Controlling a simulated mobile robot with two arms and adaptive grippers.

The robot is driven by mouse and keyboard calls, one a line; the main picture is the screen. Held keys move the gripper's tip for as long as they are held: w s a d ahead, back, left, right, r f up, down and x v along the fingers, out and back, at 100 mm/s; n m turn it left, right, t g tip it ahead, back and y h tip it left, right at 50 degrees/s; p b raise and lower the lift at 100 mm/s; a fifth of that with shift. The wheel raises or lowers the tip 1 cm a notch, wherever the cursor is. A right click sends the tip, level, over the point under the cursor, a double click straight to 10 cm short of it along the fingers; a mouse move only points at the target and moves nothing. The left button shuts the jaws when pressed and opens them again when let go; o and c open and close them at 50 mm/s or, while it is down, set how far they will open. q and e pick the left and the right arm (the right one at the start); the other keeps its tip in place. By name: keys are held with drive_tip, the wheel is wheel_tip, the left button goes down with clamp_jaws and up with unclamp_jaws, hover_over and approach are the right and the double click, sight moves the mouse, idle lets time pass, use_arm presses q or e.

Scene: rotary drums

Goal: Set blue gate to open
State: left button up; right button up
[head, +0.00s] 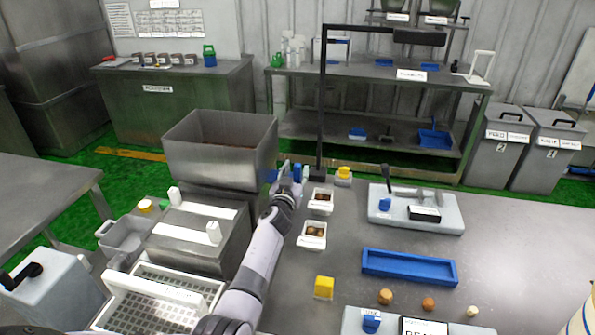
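My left arm reaches up from the bottom middle. Its gripper (290,180) is beside the right side of a grey steel hopper (220,150). Small blue parts show around the gripper, one at the hopper's lower right corner (271,176). One of these may be the blue gate, but they are too small and partly covered to tell its position. I cannot tell whether the fingers touch anything or are open or shut. My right gripper is not in view.
A black post (322,110) stands just behind the gripper. White trays with brown pieces (313,235), a yellow block (324,287) and an empty blue tray (409,267) lie to the right. A grey device with a black lever (416,210) stands beyond. Bare tabletop lies at right.

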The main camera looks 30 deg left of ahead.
use_arm(q)
drive_tip(key=shift+w+a+f+b, duration=0.1)
drive_tip(key=shift+w+b, duration=0.1)
drive_tip(key=shift+w, duration=0.15)
drive_tip(key=shift+w+a+f+b, duration=0.1)
drive_tip(key=shift+w+b, duration=0.05)
drive_tip(key=shift+w, duration=0.2)
drive_tip(key=shift+w+a+r+b, duration=0.1)
drive_tip(key=shift+w+b, duration=0.05)
drive_tip(key=shift+w, duration=0.25)
drive_tip(key=shift+w+a+r+b, duration=0.1)
drive_tip(key=shift+w+b, duration=0.05)
drive_tip(key=shift+w, duration=0.2)
drive_tip(key=shift+c, duration=0.5)
clamp_jaws()
